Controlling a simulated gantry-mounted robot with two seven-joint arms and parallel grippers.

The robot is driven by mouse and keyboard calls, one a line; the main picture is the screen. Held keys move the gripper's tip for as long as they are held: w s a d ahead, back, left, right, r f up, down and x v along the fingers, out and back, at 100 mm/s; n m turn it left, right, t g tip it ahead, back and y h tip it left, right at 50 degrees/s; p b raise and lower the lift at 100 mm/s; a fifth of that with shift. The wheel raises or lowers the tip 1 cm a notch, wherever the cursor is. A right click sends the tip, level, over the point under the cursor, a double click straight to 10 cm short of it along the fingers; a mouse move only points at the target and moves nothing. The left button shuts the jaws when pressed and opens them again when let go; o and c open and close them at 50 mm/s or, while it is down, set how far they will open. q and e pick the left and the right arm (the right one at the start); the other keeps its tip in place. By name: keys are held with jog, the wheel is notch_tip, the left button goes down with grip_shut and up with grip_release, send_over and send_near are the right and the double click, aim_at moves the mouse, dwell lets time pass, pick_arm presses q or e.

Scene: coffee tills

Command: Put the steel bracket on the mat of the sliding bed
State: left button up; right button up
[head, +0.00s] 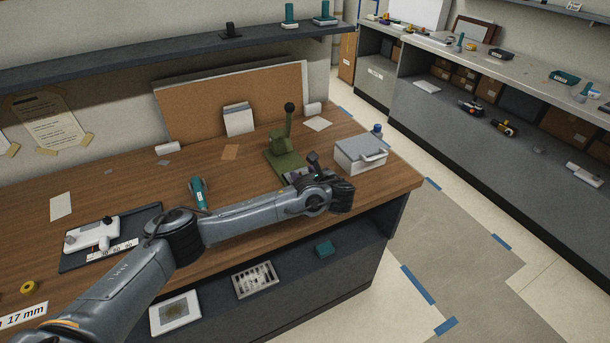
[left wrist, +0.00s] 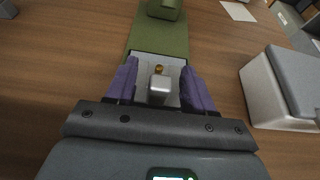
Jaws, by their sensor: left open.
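The green machine (head: 285,150) with a black-knobbed lever stands on the wooden bench in the head view. Its green bed (left wrist: 158,38) runs toward me in the left wrist view and carries a pale grey mat (left wrist: 176,62). A small shiny block, seemingly the steel bracket (left wrist: 160,86), shows over the mat between my fingers; a brass-coloured piece sits at its far end. My left gripper (left wrist: 159,75) is open, one purple finger on each side of the block, with gaps visible. In the head view the left gripper (head: 304,177) is partly hidden at the machine's front. My right gripper is not in view.
A grey-lidded box (head: 360,155) stands close to the right of the machine, with a blue-capped bottle (head: 377,130) behind it. A teal-handled tool (head: 199,193) and a dark tray (head: 100,250) lie to the left. A cork board (head: 235,100) leans behind.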

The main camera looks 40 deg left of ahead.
pick_arm(q)
jog(key=p+v, duration=0.2)
jog(key=v, duration=1)
jog(key=s+d+f+n+g+h, duration=0.1)
jog(key=s+d+f+n+h, duration=0.7)
jog(key=s+d+f, duration=0.85)
jog(key=s+a+f+n+h, duration=0.1)
jog(key=s+a+n+h, duration=0.1)
jog(key=s+n, duration=0.4)
jog(key=s+a+f+n+g+h, duration=0.1)
jog(key=s+a+n, duration=0.3)
jog(key=s, duration=0.9)
jog(key=n+h, duration=0.1)
jog(key=n, duration=0.2)
jog(key=shift+h, duration=0.3)
jog(key=shift+r, duration=0.15)
notch_tip(320, 180, up, 31)
jog(key=p, duration=3.1)
jog(key=shift+r, duration=0.2)
